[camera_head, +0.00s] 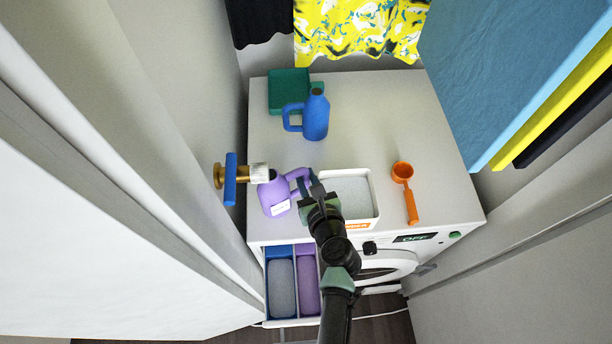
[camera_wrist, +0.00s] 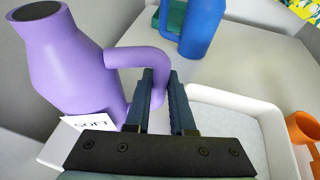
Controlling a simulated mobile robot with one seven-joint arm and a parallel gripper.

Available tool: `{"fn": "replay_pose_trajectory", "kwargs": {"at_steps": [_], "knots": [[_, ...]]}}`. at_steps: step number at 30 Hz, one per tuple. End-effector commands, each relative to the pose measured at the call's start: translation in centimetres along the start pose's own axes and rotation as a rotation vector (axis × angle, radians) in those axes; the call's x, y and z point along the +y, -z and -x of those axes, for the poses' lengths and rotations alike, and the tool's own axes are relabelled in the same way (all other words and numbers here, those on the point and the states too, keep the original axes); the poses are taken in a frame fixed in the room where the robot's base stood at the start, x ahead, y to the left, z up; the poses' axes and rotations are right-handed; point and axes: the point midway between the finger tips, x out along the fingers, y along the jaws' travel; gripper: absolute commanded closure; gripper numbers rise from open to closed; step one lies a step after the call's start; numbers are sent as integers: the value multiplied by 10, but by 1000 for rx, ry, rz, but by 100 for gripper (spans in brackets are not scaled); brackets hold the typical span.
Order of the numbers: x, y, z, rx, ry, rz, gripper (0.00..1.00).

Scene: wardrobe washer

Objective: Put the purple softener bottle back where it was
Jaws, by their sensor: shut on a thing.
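The purple softener bottle (camera_head: 274,193) stands on the left front part of the white washer top. It looks upright or nearly so; I cannot tell whether its base touches the top. In the wrist view the bottle (camera_wrist: 75,62) fills the upper left, with a white label reading "SOFT". My gripper (camera_head: 312,184) is at the bottle's right side, shut on its handle. In the wrist view my gripper's fingers (camera_wrist: 163,95) close around the lower part of the handle loop.
A white powder box (camera_head: 347,174) is just right of my gripper. An orange scoop (camera_head: 404,185) lies farther right. A blue jug (camera_head: 316,117) and a green box (camera_head: 288,88) stand behind. A blue-handled tap (camera_head: 231,180) is close left of the bottle. The detergent drawer (camera_head: 298,257) is open below.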

Motion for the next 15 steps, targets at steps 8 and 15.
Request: {"fn": "replay_pose_trajectory", "kwargs": {"at_steps": [8, 15], "knots": [[0, 2, -1, 0, 0, 0, 66], [0, -2, 2, 0, 0, -1, 66]]}}
